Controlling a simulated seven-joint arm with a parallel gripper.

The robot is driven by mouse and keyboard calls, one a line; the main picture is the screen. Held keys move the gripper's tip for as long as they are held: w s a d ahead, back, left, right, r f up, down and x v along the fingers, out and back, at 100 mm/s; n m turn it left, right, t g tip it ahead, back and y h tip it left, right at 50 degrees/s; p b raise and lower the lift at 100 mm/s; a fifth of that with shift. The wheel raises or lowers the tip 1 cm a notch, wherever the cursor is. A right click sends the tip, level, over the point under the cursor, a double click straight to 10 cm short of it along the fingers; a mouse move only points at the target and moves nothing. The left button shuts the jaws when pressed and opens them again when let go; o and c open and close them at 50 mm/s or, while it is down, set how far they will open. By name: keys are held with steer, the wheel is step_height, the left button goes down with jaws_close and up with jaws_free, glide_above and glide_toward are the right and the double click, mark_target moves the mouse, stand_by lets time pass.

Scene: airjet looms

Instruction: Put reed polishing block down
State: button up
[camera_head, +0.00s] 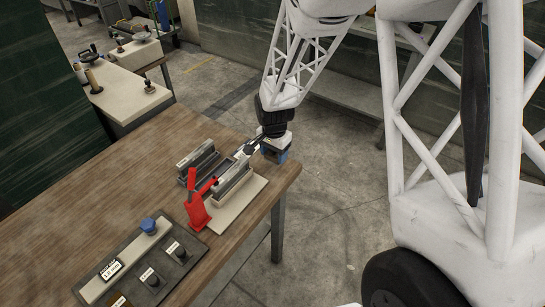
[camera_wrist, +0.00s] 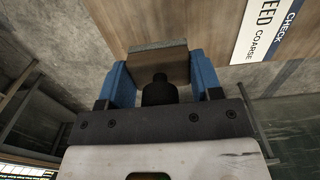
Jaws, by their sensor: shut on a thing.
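My gripper (camera_wrist: 158,72) is shut on the reed polishing block (camera_wrist: 162,66), seen between its two blue fingers in the wrist view. The block is brown with a grey strip along its far edge. In the camera_head view my gripper (camera_head: 275,154) hangs by the far right edge of the wooden table (camera_head: 110,190). The block cannot be made out there. A white and blue label (camera_wrist: 268,30) reading "EED COARSE" and "CHECK" shows on the wood in the wrist view, to the right of the block.
A fixture with grey rails (camera_head: 233,184) and a red clamp (camera_head: 197,208) stands beside my gripper, to its left. A dark tray (camera_head: 185,262) with labels and a blue knob (camera_head: 148,225) lies at the front. The table's left part is bare wood.

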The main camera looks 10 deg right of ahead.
mark_target(273, 157)
steer(key=shift+w+a+f, duration=0.1)
steer(key=shift+w, duration=0.75)
steer(key=shift+f, duration=1.75)
steer(key=shift+f, duration=0.15)
steer(key=o, duration=1)
steer(key=shift+o, duration=0.2)
steer(key=shift+r, duration=6.15)
